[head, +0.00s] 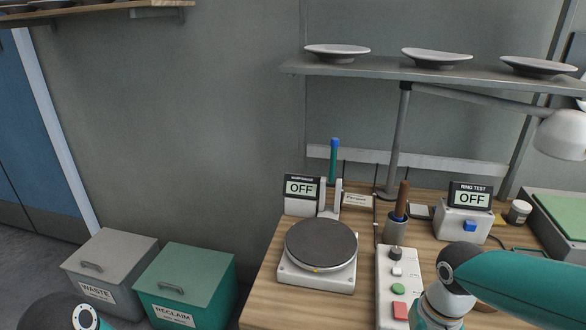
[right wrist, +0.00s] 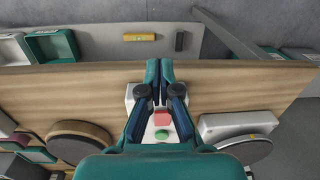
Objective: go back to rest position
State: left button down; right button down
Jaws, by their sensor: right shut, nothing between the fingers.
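My right gripper (right wrist: 160,70) shows in the right wrist view with its two teal fingers together and nothing between them. It hangs over the white button panel (right wrist: 128,96), whose red and green buttons show between the finger linkages. In the head view the same button panel (head: 384,262) lies on the bench, with my right arm crossing from the right edge beside it. The right fingertips are hidden there. Only a dark joint of my left arm shows at the bottom left of the head view, and the left gripper is out of the picture.
The wooden bench (head: 262,302) holds a round dark plate device (head: 320,244), a ring test box (head: 463,222) and a pot with a brown-handled tool (head: 396,228). Several plates stand on a shelf (head: 390,69) above. Waste (head: 110,262) and reclaim (head: 187,282) bins stand left of the bench.

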jog(key=a+f+y, duration=0.1)
jog(key=a+f, duration=0.2)
jog(key=f, duration=0.4)
jog(key=a+f+y, duration=0.1)
jog(key=a+f, duration=0.2)
jog(key=f, duration=0.4)
jog(key=s+a+f, duration=0.2)
jog(key=s+f, duration=0.3)
jog(key=f, duration=0.2)
jog(key=s+a+f+y, duration=0.1)
jog(key=s+a+f, duration=0.1)
jog(key=s+f, duration=0.3)
notch_tip(320, 180, down, 3)
jog(key=shift+f+t, duration=0.2)
jog(key=shift+t, duration=0.1)
jog(key=shift+s, duration=0.1)
